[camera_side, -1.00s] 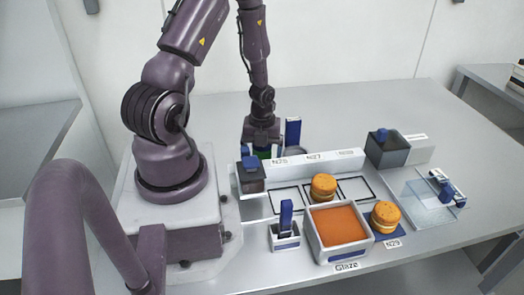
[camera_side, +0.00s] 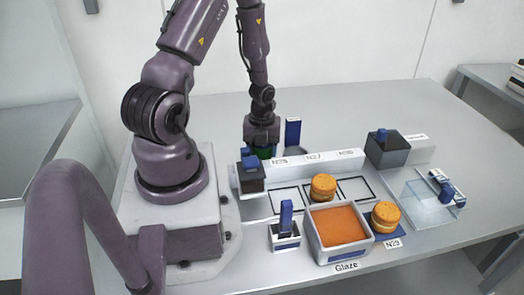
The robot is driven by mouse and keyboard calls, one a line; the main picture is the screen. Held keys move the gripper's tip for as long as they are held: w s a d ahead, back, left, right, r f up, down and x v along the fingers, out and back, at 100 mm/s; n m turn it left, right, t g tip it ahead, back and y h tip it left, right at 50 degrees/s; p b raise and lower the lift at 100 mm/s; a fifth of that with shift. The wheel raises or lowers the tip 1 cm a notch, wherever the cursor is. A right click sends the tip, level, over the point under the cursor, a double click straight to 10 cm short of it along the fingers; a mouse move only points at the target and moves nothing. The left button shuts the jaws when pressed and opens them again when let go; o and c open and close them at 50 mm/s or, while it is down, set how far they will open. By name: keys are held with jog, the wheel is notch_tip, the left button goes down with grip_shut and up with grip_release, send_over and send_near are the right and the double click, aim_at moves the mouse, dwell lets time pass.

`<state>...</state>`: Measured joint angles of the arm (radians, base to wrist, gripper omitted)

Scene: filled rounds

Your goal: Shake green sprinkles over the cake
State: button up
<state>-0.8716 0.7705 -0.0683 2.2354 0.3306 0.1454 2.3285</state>
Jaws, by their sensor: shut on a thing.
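My gripper (camera_side: 262,144) points down at the back left of the work area, behind a dark box with a blue handle. It is shut on a green shaker (camera_side: 265,153), of which only a small green part shows; the box and the jaws hide the rest. One golden-brown filled round cake (camera_side: 323,187) sits on the framed board in the middle, to the right of my gripper and nearer the camera. A second round cake (camera_side: 386,214) sits on a blue mat at the front right, by the label N29.
The dark box (camera_side: 251,178) stands just in front of my gripper. An orange glaze tub (camera_side: 339,227) and a white holder with a blue handle (camera_side: 285,236) stand in front. A grey box (camera_side: 387,152) and a clear tray (camera_side: 424,205) are at right. A tall blue piece (camera_side: 293,132) rises beside my gripper.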

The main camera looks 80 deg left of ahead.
jog(key=r, duration=0.8)
jog(key=shift+w+d+r, duration=0.35)
jog(key=shift+r, duration=0.05)
jog(key=shift+w+d+r+m, duration=1.15)
jog(key=shift+w+d+m, duration=0.35)
jog(key=shift+w+d, duration=4.65)
jog(key=shift+w+d+r+m, duration=1.35)
jog(key=shift+w+d, duration=3.45)
jog(key=shift+d, duration=2.5)
jog(key=shift+f, duration=2.85)
jog(key=shift+a, duration=0.55)
jog(key=shift+d, duration=0.1)
jog(key=shift+d, duration=0.9)
